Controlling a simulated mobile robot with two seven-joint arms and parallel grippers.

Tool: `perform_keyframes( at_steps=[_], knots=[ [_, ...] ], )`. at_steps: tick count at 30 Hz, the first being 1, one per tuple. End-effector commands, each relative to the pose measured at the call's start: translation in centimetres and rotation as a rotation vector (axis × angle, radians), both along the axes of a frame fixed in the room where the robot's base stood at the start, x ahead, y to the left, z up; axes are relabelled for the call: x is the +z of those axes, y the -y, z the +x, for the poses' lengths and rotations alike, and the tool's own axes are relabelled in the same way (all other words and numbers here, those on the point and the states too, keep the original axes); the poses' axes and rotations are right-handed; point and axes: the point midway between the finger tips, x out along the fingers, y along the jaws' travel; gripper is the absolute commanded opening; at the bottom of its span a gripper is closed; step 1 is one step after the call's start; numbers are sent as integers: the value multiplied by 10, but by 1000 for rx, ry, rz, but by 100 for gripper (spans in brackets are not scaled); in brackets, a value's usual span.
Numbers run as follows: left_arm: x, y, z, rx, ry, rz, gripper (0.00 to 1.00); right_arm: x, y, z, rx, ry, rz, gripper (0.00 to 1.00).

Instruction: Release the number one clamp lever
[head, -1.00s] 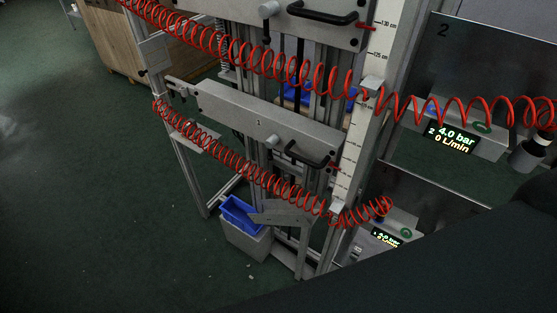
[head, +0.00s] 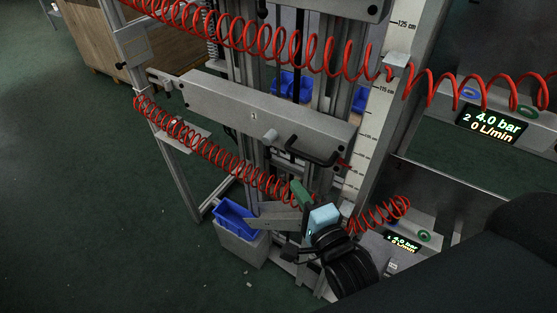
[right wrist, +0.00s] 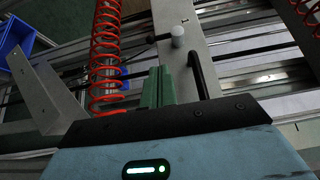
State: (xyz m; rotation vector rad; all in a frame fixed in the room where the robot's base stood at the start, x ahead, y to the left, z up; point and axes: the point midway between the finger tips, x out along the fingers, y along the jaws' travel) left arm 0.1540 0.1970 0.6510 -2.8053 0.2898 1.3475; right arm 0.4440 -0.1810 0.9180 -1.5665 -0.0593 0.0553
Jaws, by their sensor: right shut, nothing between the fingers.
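The carriage (head: 225,98) marked 1 is a grey bar across the vertical rails in the head view. On its face are a grey knob (head: 271,136) and a black bow handle (head: 312,152). In the right wrist view the knob (right wrist: 177,36) has a short dark rod (right wrist: 160,38) reaching left, seemingly the clamp lever; its angle is hard to tell. My right gripper (head: 297,185) is below the carriage, green fingers shut and empty. In the right wrist view its fingertips (right wrist: 159,70) are apart from the knob, left of the bow handle (right wrist: 200,75). My left gripper is not in view.
A coiled red hose (head: 205,150) passes close beside my right gripper; another (head: 330,60) crosses above. A blue bin (head: 235,220) and a grey angled plate (head: 272,220) are lower left. A scale (head: 375,125) and a pressure display (head: 492,128) stand right.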

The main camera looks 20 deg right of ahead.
Motion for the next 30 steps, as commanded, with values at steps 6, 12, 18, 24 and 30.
perform_keyframes(
  at_steps=[6,12,18,24,30],
  knots=[
    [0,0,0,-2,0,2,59,0,0,0,0,-1,-2,0],
    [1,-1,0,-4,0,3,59,1,-1,16,1,1,-4,0],
    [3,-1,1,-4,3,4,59,2,-4,49,1,2,-4,0],
    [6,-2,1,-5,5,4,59,2,-6,79,0,1,-4,0],
    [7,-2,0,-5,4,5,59,0,-7,96,0,-1,-3,0]
  ],
)
